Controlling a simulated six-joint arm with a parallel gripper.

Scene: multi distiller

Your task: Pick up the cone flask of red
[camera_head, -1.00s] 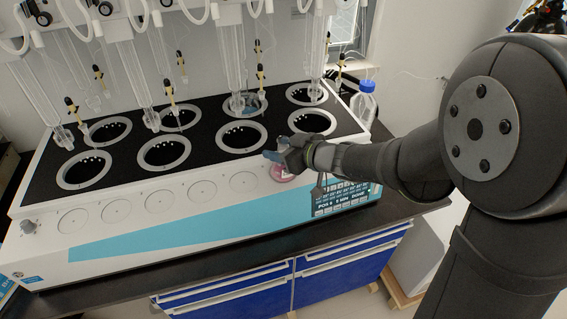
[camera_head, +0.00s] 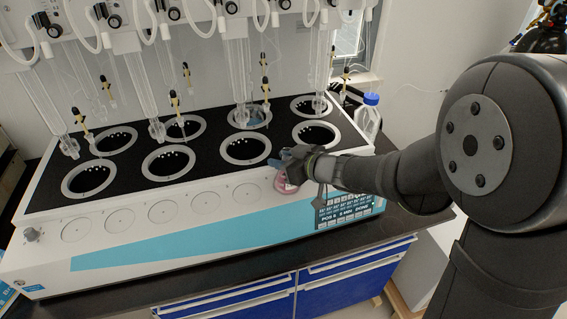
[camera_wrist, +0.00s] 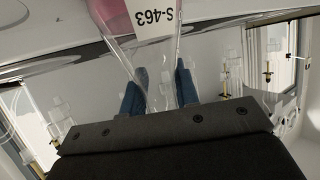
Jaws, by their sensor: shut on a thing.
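The cone flask of red (camera_head: 286,184) shows in the head view as a pinkish-red base in front of the distiller's front panel, below my gripper (camera_head: 283,164). In the wrist view the flask (camera_wrist: 144,52) is clear glass with pink-red contents at the top left and a white label reading "S-463". Its narrow neck lies between the blue fingers of my gripper (camera_wrist: 158,90), which are shut on it. My gripper hides the upper part of the flask in the head view.
The white distiller (camera_head: 180,230) has a black top with several round wells, with glass tubes hanging above. A blue-capped bottle (camera_head: 368,118) stands at its right end. Blue drawers (camera_head: 340,290) are below the dark bench edge.

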